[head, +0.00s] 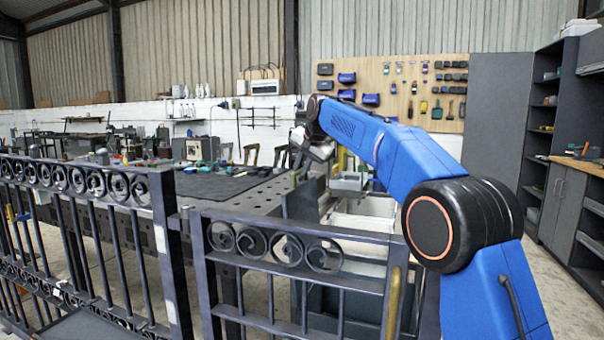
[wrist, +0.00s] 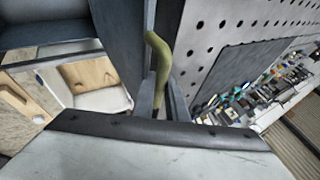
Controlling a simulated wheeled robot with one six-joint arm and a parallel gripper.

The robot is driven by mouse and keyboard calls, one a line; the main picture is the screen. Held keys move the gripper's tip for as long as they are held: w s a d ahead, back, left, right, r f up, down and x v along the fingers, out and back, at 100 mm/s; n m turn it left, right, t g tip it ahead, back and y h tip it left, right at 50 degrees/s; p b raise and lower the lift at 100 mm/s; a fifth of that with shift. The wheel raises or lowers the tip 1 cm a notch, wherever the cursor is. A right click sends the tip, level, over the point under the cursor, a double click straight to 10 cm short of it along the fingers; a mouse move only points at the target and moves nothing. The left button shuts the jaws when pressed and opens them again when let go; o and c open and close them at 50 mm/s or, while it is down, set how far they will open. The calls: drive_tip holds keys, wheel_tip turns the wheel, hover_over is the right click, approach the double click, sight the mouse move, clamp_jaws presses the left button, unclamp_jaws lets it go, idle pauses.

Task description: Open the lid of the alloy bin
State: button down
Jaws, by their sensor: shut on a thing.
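My gripper (wrist: 160,108) is shut on an olive-yellow handle (wrist: 158,52) in the wrist view, with one finger on each side of it. A dark grey panel (wrist: 118,35), which looks like the bin lid, stands beside the handle. In the head view my gripper (head: 318,150) is beyond the gate, above the bin area, and its fingertips are hard to make out. A dark upright panel (head: 300,203) stands below it, beside a pale-topped open space. The dark bin body (head: 345,308) shows partly through the gate bars. The lid's hinge is hidden.
A dark scrolled metal gate (head: 300,252) and matching fence (head: 85,190) stand in front. A perforated worktable (head: 262,200) with tools and a dark mat lies to the left. Shelves and cabinets (head: 560,205) line the right, with open floor before them.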

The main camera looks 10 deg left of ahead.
drive_tip(key=shift+f, duration=0.15)
drive_tip(key=c, duration=1.8)
unclamp_jaws()
drive_tip(key=shift+o, duration=0.2)
drive_tip(key=shift+f, duration=0.1)
drive_tip(key=shift+s, duration=0.1)
drive_tip(key=v, duration=1.8)
drive_tip(key=shift+a, duration=0.2)
